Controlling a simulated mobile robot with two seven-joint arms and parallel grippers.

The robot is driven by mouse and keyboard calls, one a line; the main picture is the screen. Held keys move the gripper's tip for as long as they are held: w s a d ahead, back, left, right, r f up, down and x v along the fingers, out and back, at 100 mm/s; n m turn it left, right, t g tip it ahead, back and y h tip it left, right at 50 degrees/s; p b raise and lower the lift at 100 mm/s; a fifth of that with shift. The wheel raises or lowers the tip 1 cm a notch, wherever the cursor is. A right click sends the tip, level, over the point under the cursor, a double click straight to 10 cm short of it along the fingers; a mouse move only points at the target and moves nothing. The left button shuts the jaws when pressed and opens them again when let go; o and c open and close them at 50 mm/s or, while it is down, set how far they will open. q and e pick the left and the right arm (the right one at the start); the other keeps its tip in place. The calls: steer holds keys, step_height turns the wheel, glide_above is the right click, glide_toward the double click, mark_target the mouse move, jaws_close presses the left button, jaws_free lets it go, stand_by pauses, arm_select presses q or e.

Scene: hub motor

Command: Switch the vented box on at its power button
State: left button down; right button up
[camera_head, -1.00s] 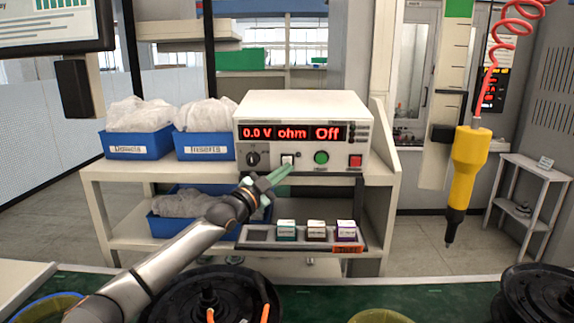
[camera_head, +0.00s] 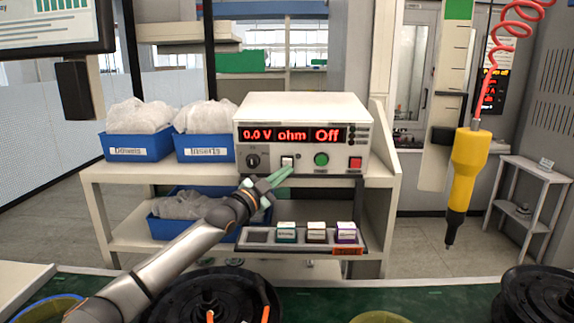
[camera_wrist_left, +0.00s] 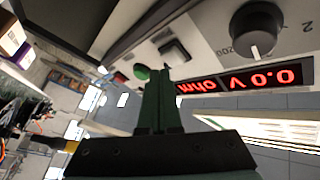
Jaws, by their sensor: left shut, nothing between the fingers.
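The vented box (camera_head: 303,107) is a cream instrument on the shelf unit, with a red display (camera_head: 292,134) reading "0.0 V ohm Off". Its front carries a black knob (camera_head: 253,160), a white square button (camera_head: 287,161), a round green button (camera_head: 321,158) and a red square button (camera_head: 355,162). Which one is the power button is not legible. My left gripper (camera_head: 289,170) is shut and empty, its green fingertips just below the white button. In the left wrist view the fingers (camera_wrist_left: 158,72) point at the panel near the green button (camera_wrist_left: 142,71) and the white button (camera_wrist_left: 173,50). My right gripper is not visible.
Blue bins labelled Dowels (camera_head: 138,147) and Inserts (camera_head: 205,147) stand left of the box. A yellow tool (camera_head: 466,170) hangs at right from a red coiled cord. Black hubs (camera_head: 545,290) lie in front.

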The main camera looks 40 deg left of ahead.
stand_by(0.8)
arm_select(q)
steer(key=shift+w+a+r, duration=0.1)
steer(key=shift+w+a, duration=0.15)
steer(key=shift+w, duration=0.1)
steer(key=shift+w+a, duration=0.3)
steer(key=shift+w, duration=0.05)
stand_by(0.7)
steer(key=shift+s+d, duration=0.55)
steer(key=shift+s, duration=0.15)
